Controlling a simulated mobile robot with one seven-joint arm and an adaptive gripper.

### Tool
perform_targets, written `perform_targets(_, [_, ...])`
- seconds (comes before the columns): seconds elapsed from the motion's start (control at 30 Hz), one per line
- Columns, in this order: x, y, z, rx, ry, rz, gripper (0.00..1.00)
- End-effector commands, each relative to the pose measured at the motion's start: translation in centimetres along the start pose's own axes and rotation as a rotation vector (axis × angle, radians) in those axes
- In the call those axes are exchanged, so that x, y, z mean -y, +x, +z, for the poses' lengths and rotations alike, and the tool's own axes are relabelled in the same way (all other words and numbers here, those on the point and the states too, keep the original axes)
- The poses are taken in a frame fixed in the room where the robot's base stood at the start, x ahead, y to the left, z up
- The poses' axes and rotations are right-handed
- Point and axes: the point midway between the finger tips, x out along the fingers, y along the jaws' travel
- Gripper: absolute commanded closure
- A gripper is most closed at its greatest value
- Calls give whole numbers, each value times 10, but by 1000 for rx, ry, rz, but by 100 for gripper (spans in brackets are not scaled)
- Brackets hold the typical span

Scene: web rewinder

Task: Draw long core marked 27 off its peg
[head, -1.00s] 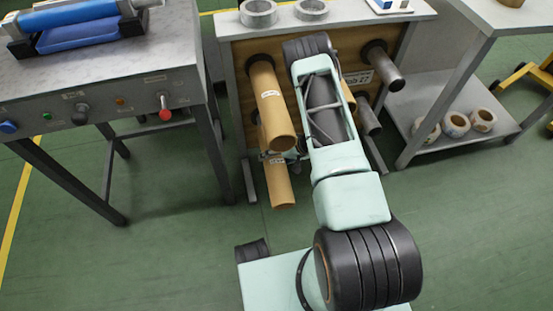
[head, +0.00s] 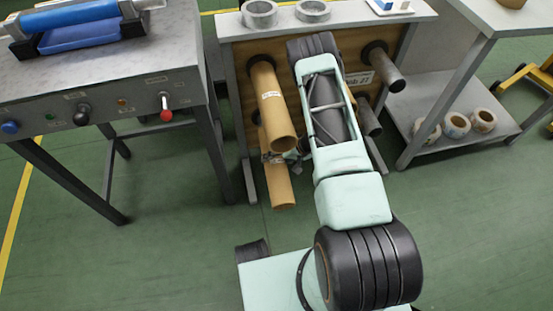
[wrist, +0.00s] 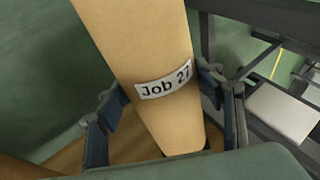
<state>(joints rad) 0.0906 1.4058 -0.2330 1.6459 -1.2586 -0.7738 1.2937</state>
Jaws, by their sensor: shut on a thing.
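A long tan core marked Job 27 (wrist: 155,60) fills the middle of the wrist view, its white label facing the camera. My gripper (wrist: 165,88) has one finger on each side of it and is shut on it near the label. In the head view, my gripper (head: 284,160) is at the lower long core (head: 280,187), beneath an upper long tan core (head: 270,105). The upper core has a white label, too small to read there, and sits on the rack's wooden panel (head: 238,75). The held core's peg is hidden.
Dark pegs or cores (head: 383,68) stick out at the panel's right, beside my forearm. A control table (head: 100,75) stands left, a shelf cart (head: 450,100) with several rolls right. White rings (head: 259,14) lie on the rack top. Green floor in front is clear.

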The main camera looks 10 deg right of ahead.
Motion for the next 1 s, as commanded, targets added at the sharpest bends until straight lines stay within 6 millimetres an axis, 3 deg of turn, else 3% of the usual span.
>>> perform_targets(0.83, [1,-30,77,-1,2,-2,83])
perform_targets(0.9, [1,-33,86,3,3,-3,94])
perform_targets(1.0, [0,-37,97,8,4,-1,95])
